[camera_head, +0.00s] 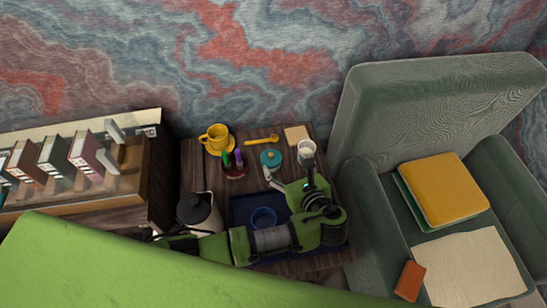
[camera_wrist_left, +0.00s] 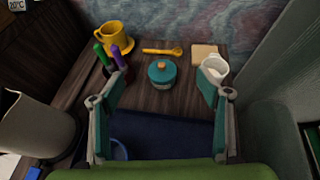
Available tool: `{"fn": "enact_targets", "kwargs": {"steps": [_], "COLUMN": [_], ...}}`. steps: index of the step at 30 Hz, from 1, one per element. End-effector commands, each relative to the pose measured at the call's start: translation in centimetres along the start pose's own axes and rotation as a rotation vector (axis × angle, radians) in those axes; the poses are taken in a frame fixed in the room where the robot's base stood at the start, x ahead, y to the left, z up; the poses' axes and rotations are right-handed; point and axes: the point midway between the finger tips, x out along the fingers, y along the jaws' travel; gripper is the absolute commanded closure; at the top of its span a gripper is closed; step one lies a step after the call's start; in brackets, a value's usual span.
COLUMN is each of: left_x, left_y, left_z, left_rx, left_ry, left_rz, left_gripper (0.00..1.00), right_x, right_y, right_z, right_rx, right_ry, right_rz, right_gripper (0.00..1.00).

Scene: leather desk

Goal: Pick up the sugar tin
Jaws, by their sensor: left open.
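The sugar tin looks to be the small teal lidded pot with an orange-brown knob (camera_head: 270,157), standing upright on the dark wooden side table. It shows near the middle of the left wrist view (camera_wrist_left: 162,74). My left gripper (camera_head: 287,172) comes in from the front, above the table, with its fingers pointing toward the tin. In the wrist view its fingers are wide apart, with the tin seen between and beyond them, and nothing is held. My right gripper is not in view.
A white cup (camera_head: 306,148) stands right of the tin, close to one finger. A yellow cup (camera_head: 214,137), yellow spoon (camera_head: 262,140), pen holder (camera_head: 235,171) and kettle (camera_head: 195,215) are left or behind. A blue tray (camera_head: 240,203) lies in front; a green armchair (camera_head: 365,185) stands right.

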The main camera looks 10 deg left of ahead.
Motion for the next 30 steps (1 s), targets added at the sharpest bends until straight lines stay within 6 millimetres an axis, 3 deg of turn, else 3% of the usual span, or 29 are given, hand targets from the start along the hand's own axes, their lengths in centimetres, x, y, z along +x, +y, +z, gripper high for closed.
{"fn": "enact_targets", "kwargs": {"steps": [12,21,30], "left_x": [2.2,3.4,8.8], "left_y": [0.0,0.0,0.1], "left_z": [-4.7,-6.0,-5.9], "left_rx": [0.000,0.001,0.001], "left_ry": [0.000,-0.001,-0.003], "left_rz": [0.000,0.001,0.003], "left_gripper": [0.30,0.30,0.30], "right_x": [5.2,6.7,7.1], "right_y": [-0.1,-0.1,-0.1], "right_z": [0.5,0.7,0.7], "right_rx": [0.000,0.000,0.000], "right_ry": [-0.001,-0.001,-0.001], "right_rz": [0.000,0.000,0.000], "right_gripper": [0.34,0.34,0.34]}}
